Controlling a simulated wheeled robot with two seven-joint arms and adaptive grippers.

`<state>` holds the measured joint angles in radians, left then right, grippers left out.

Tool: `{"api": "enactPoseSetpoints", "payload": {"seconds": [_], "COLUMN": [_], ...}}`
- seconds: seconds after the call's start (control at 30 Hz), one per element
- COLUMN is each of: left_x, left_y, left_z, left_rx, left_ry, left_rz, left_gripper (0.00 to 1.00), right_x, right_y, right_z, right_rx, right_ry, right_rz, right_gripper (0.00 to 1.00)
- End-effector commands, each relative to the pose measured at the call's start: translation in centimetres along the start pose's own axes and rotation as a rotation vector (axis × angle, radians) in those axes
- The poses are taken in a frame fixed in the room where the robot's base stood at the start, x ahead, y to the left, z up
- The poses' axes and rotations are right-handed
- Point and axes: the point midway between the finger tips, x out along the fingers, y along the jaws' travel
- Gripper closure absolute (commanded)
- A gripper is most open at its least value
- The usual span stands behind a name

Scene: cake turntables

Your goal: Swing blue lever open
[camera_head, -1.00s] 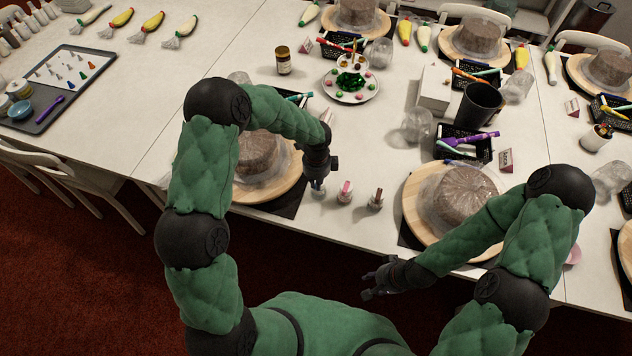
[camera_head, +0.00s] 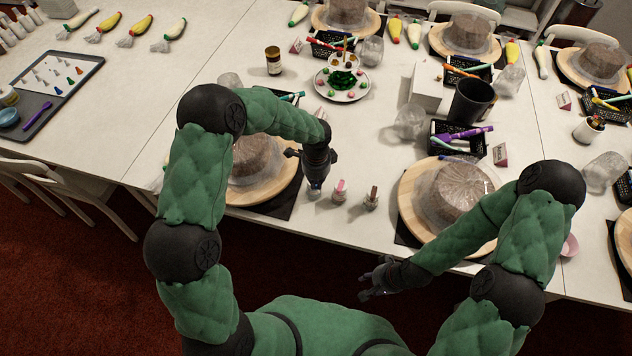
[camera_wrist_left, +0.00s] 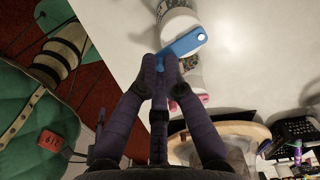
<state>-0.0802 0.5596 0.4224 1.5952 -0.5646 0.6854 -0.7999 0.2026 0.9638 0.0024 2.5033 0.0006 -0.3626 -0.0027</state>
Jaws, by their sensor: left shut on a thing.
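The blue lever (camera_wrist_left: 187,42) shows in the left wrist view as a flat bar slanting up to the right across a small white dispenser (camera_wrist_left: 178,22). My left gripper (camera_wrist_left: 166,68) is shut on the blue lever, with its fingertips at the lever's lower left end. In the head view, my left gripper (camera_head: 314,184) is low over the table near its front edge and hides most of the blue-lever piece. My right gripper (camera_head: 375,280) is open and empty, in front of the table edge.
Two similar small pieces, one pink-topped (camera_head: 340,190) and one brown-topped (camera_head: 371,198), stand just right of my left gripper. A wrapped cake on a wooden turntable (camera_head: 287,187) is at its left; another turntable (camera_head: 408,208) is at the right.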

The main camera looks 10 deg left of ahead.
Motion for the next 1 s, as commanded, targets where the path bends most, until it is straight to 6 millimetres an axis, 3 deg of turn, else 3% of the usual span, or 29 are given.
{"api": "enactPoseSetpoints", "payload": {"seconds": [0.9,0.93,1.0], "left_x": [-0.03,-0.03,-0.03], "left_y": [-0.03,-0.03,-0.03], "left_z": [0.0,0.0,0.0], "left_rx": [0.001,0.001,0.001], "left_ry": [0.0,0.0,0.0], "left_rz": [-0.001,-0.001,-0.001], "left_gripper": [1.0,0.82,0.66], "right_x": [0.0,0.0,0.0], "right_y": [0.0,0.0,0.0], "right_z": [0.0,0.0,0.0], "right_rx": [0.0,0.0,0.0], "right_ry": [0.0,0.0,0.0], "right_rz": [0.0,0.0,0.0], "right_gripper": [0.6,0.6,0.6]}}
